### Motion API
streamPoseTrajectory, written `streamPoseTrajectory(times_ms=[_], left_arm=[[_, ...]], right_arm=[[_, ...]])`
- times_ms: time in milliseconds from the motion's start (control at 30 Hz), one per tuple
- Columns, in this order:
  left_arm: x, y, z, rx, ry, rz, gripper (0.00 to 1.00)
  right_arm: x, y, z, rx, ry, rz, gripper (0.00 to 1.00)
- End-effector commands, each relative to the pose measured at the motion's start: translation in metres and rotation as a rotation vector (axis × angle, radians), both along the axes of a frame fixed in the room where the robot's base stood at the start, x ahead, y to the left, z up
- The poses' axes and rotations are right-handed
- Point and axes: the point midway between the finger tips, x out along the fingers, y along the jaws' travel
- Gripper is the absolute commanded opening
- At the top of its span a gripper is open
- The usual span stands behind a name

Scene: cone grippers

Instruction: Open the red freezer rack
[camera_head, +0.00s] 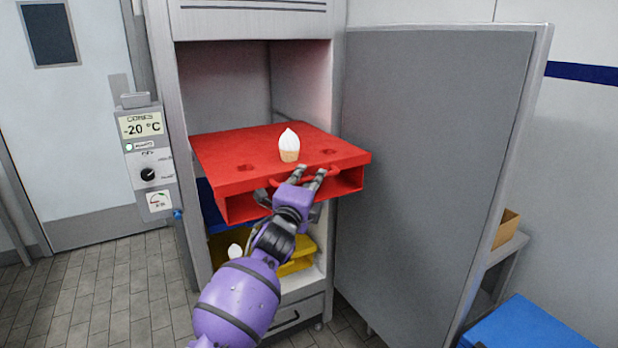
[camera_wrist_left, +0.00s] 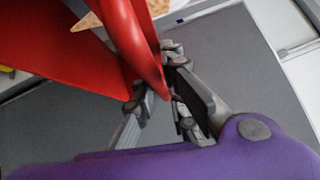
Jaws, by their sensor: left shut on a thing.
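The red freezer rack (camera_head: 235,172) is inside the open freezer cabinet in the head view. Its front sticks out past the cabinet opening. In the left wrist view the gripper fingers (camera_wrist_left: 165,100) close around the curved red handle (camera_wrist_left: 140,45). My right gripper is not in view.
The grey freezer door (camera_head: 430,170) stands wide open on the right. A yellow rack (camera_head: 297,262) and a partly hidden blue one (camera_head: 208,205) sit below the red rack. A control panel (camera_head: 147,160) is on the left. A blue box (camera_head: 530,328) is at the lower right.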

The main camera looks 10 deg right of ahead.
Motion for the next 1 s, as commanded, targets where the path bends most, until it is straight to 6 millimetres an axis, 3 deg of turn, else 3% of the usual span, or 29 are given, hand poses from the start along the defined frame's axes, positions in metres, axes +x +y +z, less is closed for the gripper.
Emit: streamPoseTrajectory(times_ms=[233,267,400,767,1000], left_arm=[[0.000,0.001,-0.006,-0.004,0.012,0.001,0.00],[0.000,0.001,-0.006,-0.004,0.012,0.001,0.13],[0.000,0.001,-0.005,-0.003,0.009,0.001,0.30],[-0.002,0.002,-0.002,-0.001,0.003,0.000,0.30],[-0.028,0.016,-0.007,0.000,0.003,0.001,0.30]], right_arm=[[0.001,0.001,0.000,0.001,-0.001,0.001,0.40],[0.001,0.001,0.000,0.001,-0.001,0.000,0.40],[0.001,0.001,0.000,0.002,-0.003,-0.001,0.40],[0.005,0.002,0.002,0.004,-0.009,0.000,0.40],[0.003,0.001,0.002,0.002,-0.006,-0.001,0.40]])
